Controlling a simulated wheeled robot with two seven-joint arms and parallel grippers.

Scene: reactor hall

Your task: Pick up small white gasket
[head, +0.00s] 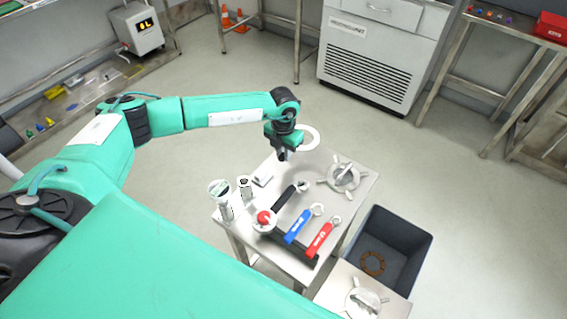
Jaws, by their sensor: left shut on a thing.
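My left gripper (282,155) hangs over the far left edge of the small metal table (325,172), and its jaws are shut. The white gasket (316,132) is a thin pale ring that sticks out to the right of the jaws, held above the table's far edge. The gripper partly hides its left side. My right gripper is not in view.
On the table are a valve wheel (343,177), blue (298,229) and red (321,238) wrenches, a black-handled tool (285,196), a red-topped round item (264,219) and clear cylinders (221,196). A dark bin (404,232) with an orange ring (372,263) stands at right.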

